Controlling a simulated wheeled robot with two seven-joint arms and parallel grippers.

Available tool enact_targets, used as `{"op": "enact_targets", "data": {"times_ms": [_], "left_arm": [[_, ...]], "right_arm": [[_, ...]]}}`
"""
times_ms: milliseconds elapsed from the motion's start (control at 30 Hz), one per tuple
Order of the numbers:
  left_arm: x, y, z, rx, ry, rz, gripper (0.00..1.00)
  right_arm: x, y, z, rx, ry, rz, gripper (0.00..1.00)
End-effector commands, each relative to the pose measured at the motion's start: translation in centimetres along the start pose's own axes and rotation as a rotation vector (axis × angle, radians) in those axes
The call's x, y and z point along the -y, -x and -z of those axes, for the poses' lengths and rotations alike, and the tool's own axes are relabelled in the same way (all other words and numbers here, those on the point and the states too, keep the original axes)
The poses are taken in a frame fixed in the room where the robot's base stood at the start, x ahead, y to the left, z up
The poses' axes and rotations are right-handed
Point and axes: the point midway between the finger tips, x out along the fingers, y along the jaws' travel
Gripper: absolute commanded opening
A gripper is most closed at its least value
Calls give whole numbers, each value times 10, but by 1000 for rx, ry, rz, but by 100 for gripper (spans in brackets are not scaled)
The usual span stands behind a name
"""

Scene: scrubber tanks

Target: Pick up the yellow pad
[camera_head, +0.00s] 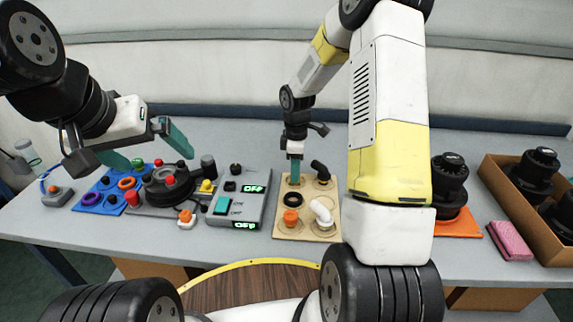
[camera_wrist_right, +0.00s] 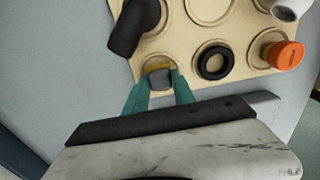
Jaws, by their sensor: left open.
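On the tan board (camera_head: 306,226), a small piece with a yellow top edge and grey body sits in a slot. In the right wrist view it is the yellow-edged piece (camera_wrist_right: 158,68), between the teal fingertips of my right gripper (camera_wrist_right: 160,82). The fingers lie along both its sides. Whether they press on it cannot be told. In the head view my right gripper (camera_head: 295,172) points down at the board's back left and hides most of this piece.
The board also holds a black elbow (camera_head: 320,170), a white elbow (camera_head: 322,211), an orange cap (camera_head: 290,218) and a black ring (camera_wrist_right: 214,62). A grey switch box (camera_head: 240,208) stands left of it. A pink sponge (camera_head: 510,240) and a brown box (camera_head: 497,180) are at the right.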

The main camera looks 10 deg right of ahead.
Motion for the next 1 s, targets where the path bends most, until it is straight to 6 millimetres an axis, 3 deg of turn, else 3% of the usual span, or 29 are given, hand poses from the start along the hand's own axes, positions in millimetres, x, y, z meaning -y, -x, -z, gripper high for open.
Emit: {"op": "enact_targets", "data": {"times_ms": [33, 100, 467, 767, 1000], "left_arm": [[0, 0, 0, 0, 0, 0, 100], [0, 0, 0, 0, 0, 0, 100], [0, 0, 0, 0, 0, 0, 100], [0, 0, 0, 0, 0, 0, 100], [0, 0, 0, 0, 0, 0, 100]], "right_arm": [[0, 0, 0, 0, 0, -1, 13], [0, 0, 0, 0, 0, -1, 0], [0, 3, 0, -1, 0, -2, 0], [-1, 38, 0, -1, 0, -5, 0], [29, 41, -46, 1, -4, -1, 0]]}}
